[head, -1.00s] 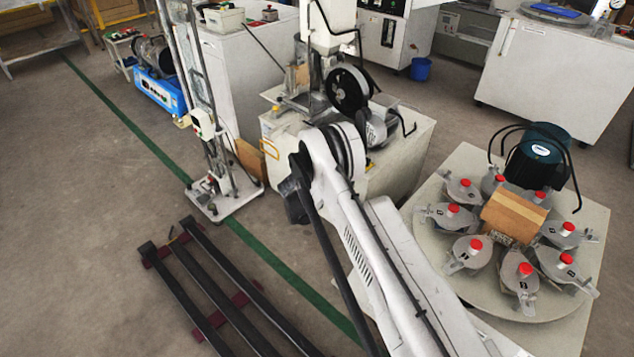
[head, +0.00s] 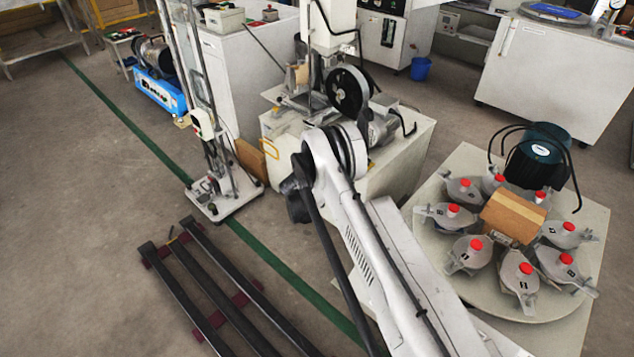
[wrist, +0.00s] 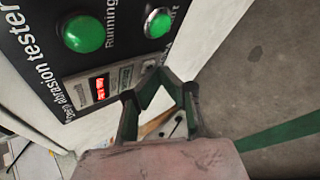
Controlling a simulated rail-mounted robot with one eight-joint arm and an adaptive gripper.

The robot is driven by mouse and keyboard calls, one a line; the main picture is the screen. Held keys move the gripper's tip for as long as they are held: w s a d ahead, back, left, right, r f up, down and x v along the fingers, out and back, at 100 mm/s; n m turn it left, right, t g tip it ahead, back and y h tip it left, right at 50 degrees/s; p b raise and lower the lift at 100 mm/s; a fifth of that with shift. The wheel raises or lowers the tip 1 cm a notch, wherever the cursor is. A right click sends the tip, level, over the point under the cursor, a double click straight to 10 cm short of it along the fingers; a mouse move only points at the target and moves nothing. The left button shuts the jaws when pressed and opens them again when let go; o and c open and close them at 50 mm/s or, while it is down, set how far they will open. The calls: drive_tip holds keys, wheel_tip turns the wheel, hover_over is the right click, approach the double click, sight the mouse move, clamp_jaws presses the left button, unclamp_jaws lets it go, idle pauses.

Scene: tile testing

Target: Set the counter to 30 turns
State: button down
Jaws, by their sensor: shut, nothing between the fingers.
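The counter (wrist: 100,88) is a small display with red lit digits on a black control panel (wrist: 36,48) in the wrist view. The digits are too small and tilted to read. The panel's lettering includes "abrasion tester" and "Running". My gripper (wrist: 161,72) is shut and empty, its dark fingertips meeting just below the panel's right part, close to the counter's right side. I cannot tell whether the fingertips touch the panel. In the head view my arm hides the gripper, and I cannot make out the counter there.
Two green buttons (wrist: 84,33) (wrist: 158,22) sit on the panel above the counter. A white machine with a black wheel (head: 348,91) stands behind my arm in the head view. A round table (head: 455,281) with several metal jars is at the right. Dark rails (head: 205,285) lie on the floor.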

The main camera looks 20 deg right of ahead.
idle(0.6)
drive_tip(key=shift+s+a, duration=0.35)
drive_tip(key=shift+a, duration=0.2)
drive_tip(key=shift+s+a, duration=0.45)
drive_tip(key=shift+a, duration=0.25)
drive_tip(key=shift+s+a, duration=0.45)
drive_tip(key=shift+a, duration=0.3)
drive_tip(key=shift+s+a, duration=0.45)
drive_tip(key=shift+a, duration=0.25)
idle(0.5)
drive_tip(key=s+a, duration=0.2)
drive_tip(key=a, duration=0.1)
idle(0.3)
drive_tip(key=w+d, duration=0.4)
drive_tip(key=d, duration=0.3)
drive_tip(key=shift+w+d, duration=0.15)
drive_tip(key=shift+w, duration=0.2)
